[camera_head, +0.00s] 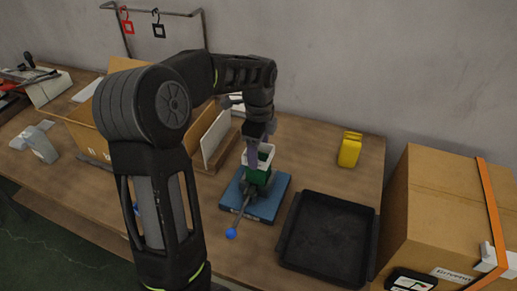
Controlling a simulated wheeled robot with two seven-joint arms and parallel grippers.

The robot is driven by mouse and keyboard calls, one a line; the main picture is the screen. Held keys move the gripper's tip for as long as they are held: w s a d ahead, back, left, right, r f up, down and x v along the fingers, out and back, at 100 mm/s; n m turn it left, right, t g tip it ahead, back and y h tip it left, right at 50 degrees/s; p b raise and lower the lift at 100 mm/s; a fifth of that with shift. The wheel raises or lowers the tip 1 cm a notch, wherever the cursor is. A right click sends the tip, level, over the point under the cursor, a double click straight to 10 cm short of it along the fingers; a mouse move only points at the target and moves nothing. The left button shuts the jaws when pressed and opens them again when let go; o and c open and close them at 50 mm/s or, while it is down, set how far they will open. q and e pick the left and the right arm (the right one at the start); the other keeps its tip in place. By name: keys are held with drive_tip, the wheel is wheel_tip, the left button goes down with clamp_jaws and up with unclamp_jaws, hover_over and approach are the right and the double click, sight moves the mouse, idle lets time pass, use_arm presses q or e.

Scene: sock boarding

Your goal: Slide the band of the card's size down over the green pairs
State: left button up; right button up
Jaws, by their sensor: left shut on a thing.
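My left gripper (254,150) comes down from above and is shut on a white band (262,153). The band is a square open loop at the top of the green pairs (257,177). Green shows inside the band and below it, so it appears to be around their upper part; the gripper hides some of its near side. The green pairs form an upright stack on a blue platform (267,207). I cannot make out a size card for certain. My right gripper is not in view.
A rod with a blue ball (231,233) sticks out at the platform's front. An empty black tray (328,240) lies to its right. A yellow object (349,150) stands behind the tray. A cardboard box (440,210) with an orange strap fills the right. Square tags hang on a back rack (180,13).

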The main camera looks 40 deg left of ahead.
use_arm(q)
drive_tip(key=shift+f+b, duration=2.25)
drive_tip(key=shift+f, duration=1.25)
drive_tip(key=o, duration=1.4)
wheel_tip(320, 180, up, 8)
drive_tip(key=shift+f+b, duration=0.1)
drive_tip(key=shift+b, duration=0.2)
